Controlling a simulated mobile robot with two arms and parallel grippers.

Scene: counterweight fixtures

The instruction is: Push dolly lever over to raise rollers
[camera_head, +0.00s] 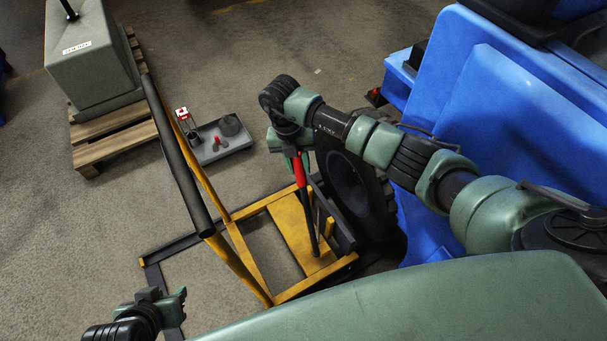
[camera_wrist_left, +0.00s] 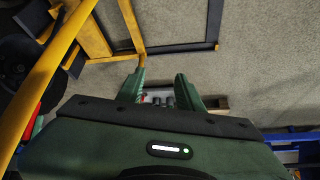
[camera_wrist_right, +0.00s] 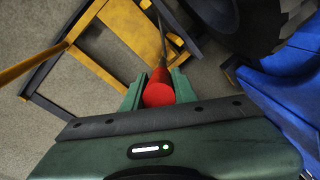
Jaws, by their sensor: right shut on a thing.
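The wheel dolly has a yellow and black frame (camera_head: 240,248) on the floor, with a tall black push bar (camera_head: 178,160) at its left. Its lever (camera_head: 306,205) is a dark rod with a red grip (camera_head: 299,170), standing up from the yellow plate (camera_head: 292,226). My right gripper (camera_wrist_right: 157,90) is shut on the red grip (camera_wrist_right: 158,88) near its top end. My left gripper (camera_head: 172,297) is at the lower left of the head view, apart from the dolly. In the left wrist view its two fingers (camera_wrist_left: 162,88) are spread with nothing between them.
A large black tyre (camera_head: 355,185) stands beside the dolly's right side, against a blue machine (camera_head: 480,110). A grey tray (camera_head: 222,148) with small items lies on the floor behind. A grey counterweight block (camera_head: 92,60) sits on a wooden pallet (camera_head: 118,145). Floor at the left is clear.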

